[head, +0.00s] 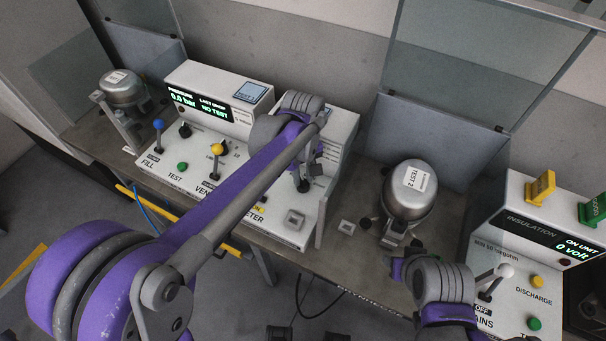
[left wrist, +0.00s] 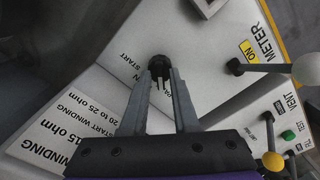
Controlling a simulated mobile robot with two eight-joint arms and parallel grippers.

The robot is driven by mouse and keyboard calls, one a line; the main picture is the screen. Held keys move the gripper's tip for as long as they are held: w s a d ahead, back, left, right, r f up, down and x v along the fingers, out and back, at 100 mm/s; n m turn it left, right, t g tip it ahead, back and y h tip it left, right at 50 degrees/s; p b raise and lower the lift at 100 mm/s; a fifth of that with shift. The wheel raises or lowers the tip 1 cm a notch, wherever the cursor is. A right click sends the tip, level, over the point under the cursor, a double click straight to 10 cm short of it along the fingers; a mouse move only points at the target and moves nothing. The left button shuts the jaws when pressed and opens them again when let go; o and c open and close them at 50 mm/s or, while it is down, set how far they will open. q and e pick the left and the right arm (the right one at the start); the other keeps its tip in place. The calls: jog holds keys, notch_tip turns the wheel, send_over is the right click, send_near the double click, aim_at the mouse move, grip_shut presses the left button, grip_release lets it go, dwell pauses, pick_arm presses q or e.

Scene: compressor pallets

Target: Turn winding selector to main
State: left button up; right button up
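The winding selector is a black knob (left wrist: 158,64) on a white sloped panel (left wrist: 215,60). My left gripper (left wrist: 163,76) is over the selector. Its two fingers are apart, with the knob at their tips; contact is unclear. In the head view my left gripper (head: 309,172) points down at the selector, and my arm crosses the bench in front of it. My right gripper (head: 398,265) is near the bench's front edge, below the TEST 2 compressor; its finger opening is unclear.
Beside the selector stand the white-ball METER lever (left wrist: 306,70) and yellow-ball VENT lever (head: 217,149). A blue-ball FILL lever (head: 158,125) is further left. The TEST 2 compressor (head: 409,192) and insulation unit (head: 520,270) are to the right. Upright panels close the back.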

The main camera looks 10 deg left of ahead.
pick_arm(q)
grip_shut()
jog(key=m, duration=0.4)
jog(key=shift+m, duration=0.3)
pick_arm(e)
jog(key=shift+s+f, duration=0.1)
jog(key=shift+f, duration=0.2)
pick_arm(q)
jog(key=shift+m+b, duration=0.4)
jog(key=shift+m, duration=2.2)
pick_arm(e)
jog(key=shift+f, duration=0.2)
pick_arm(q)
jog(key=shift+o, duration=1.6)
grip_release()
